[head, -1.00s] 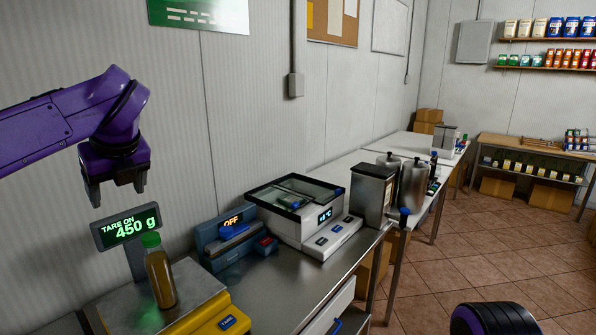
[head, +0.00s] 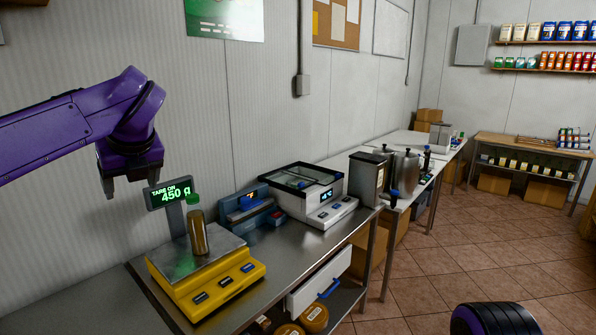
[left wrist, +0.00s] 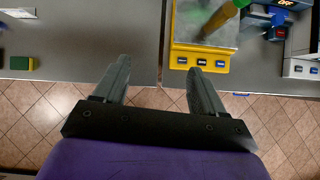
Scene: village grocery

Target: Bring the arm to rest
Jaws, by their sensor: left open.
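My left arm comes in from the left in the head view, and its gripper (head: 130,190) hangs open and empty, fingers down, above and left of the yellow scale (head: 215,296). In the left wrist view the two fingers of the gripper (left wrist: 158,68) are spread with nothing between them. A brown bottle with a green cap (head: 197,232) stands upright on the scale plate, apart from the gripper. It also shows at the top of the left wrist view (left wrist: 219,18). My right gripper is not seen.
A blue device (head: 240,207) and a white scale-like unit with a glass lid (head: 300,195) stand on the metal counter (head: 290,258). A drawer (head: 318,280) sticks out at the counter's front. Metal canisters (head: 405,178) stand farther back. The tiled floor (head: 430,260) is open at right.

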